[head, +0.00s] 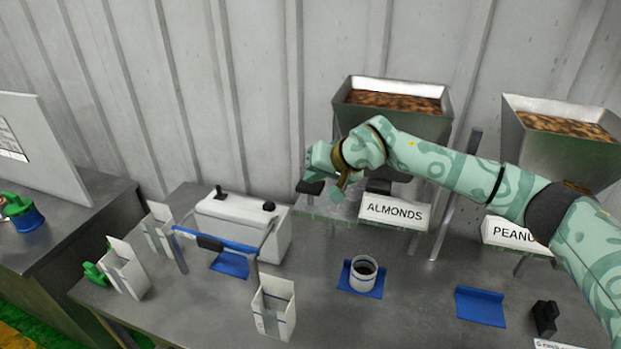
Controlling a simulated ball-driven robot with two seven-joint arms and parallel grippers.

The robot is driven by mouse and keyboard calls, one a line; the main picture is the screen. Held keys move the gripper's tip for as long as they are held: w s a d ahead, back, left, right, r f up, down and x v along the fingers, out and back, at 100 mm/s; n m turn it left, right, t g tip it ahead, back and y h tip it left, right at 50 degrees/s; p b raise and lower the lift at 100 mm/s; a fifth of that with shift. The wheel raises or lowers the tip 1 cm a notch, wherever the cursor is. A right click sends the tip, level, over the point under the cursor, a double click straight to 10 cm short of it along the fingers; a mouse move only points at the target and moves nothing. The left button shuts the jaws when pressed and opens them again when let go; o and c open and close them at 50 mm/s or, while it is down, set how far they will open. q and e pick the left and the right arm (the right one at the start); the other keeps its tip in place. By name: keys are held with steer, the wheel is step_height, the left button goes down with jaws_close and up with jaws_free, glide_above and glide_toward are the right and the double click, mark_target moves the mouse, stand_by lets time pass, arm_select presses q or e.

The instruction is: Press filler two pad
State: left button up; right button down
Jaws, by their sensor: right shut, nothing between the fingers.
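Two hopper fillers stand at the back. One has a plate reading ALMONDS (394,211); the other has a partly hidden plate beginning PEANU (510,235). No filler is visibly numbered, so I cannot tell which is filler two. A black block (545,317), possibly a pad, sits on the table at the right front. My right arm reaches across from the right in front of both fillers. My right gripper (322,184) is shut and empty, just left of the ALMONDS plate; I cannot tell whether it touches anything. My left gripper is out of view.
A white cup (363,275) with dark contents stands on a blue mat below the almonds filler. Another blue mat (480,306) is empty. Open white cartons (274,307) and a white machine with a blue bar (232,222) stand at the left.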

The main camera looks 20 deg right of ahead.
mark_target(314, 186)
steer(key=shift+r+p, duration=0.45)
steer(key=shift+r, duration=0.45)
steer(key=shift+r, duration=0.1)
step_height(314, 186, up, 5)
steer(key=p, duration=0.3)
stand_by(0.5)
